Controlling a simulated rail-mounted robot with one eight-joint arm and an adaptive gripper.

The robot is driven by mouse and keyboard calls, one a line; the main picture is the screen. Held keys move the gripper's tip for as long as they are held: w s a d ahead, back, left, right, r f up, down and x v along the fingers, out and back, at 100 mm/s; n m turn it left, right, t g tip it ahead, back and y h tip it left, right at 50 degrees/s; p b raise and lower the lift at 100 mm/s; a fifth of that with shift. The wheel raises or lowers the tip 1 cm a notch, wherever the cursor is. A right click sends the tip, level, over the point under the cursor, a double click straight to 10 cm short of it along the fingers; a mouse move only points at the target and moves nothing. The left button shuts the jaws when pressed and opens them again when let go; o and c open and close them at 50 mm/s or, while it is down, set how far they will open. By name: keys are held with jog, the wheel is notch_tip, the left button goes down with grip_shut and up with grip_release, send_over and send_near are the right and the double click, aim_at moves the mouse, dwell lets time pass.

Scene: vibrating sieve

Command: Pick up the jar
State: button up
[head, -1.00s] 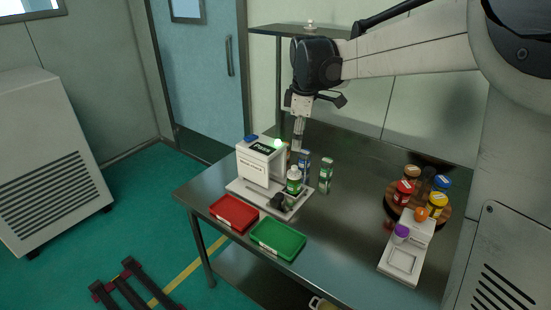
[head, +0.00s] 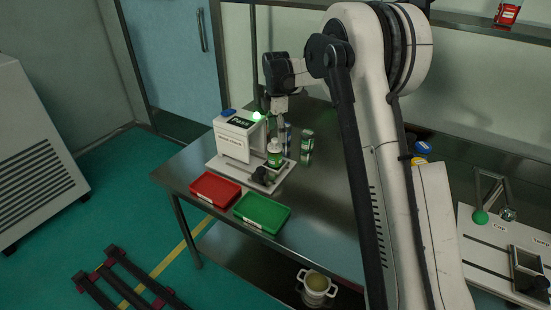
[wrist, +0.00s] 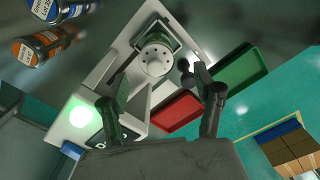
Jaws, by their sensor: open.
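The jar (head: 274,155), with a pale lid and a green label, stands upright on the base of the white test machine (head: 234,142). In the wrist view the jar's round, dotted lid (wrist: 157,60) shows from above, beyond the fingertips and roughly centred between them. My gripper (wrist: 160,92) is open, its two fingers apart with nothing between them. In the head view my gripper (head: 279,107) hangs above and behind the machine; its fingertips are hard to make out there.
A red tray (head: 215,189) and a green tray (head: 262,212) lie in front of the machine. Two cans, one orange (wrist: 38,47) and one blue (wrist: 58,9), stand close by. A green light (head: 256,115) glows on the machine. The table right of the green tray is clear.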

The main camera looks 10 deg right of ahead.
aim_at(276, 140)
notch_tip(276, 140, down, 6)
jog(key=f, duration=0.5)
jog(key=shift+w+d, duration=0.1)
jog(key=shift+w, duration=0.2)
jog(key=c, duration=1.3)
jog(key=shift+r, duration=0.1)
jog(key=shift+c, duration=0.2)
